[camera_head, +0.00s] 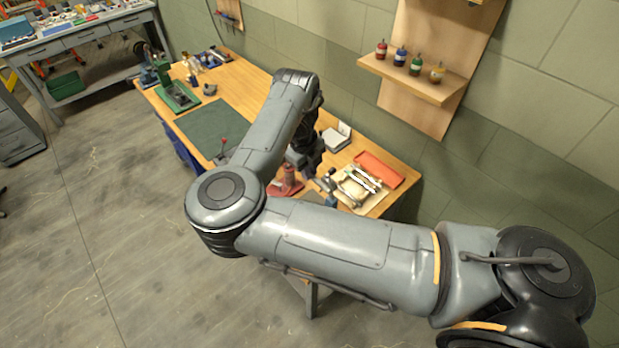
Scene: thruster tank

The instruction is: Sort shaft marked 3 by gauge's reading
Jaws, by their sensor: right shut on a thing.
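My right arm reaches in from the right across the bench. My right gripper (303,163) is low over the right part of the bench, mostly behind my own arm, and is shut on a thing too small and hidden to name. Several pale shafts lie on a cream rack (348,192) to the right of the gripper. A red stand (289,186) is just below the gripper in the picture. I cannot make out a gauge reading or any shaft number. My left gripper is not in view.
The wooden bench (243,82) holds a dark green mat (212,122), a green-based device (178,97), an orange-red tray (382,166) and a grey box (335,139). A wall shelf (420,80) carries several small coloured bottles. The mat is largely clear.

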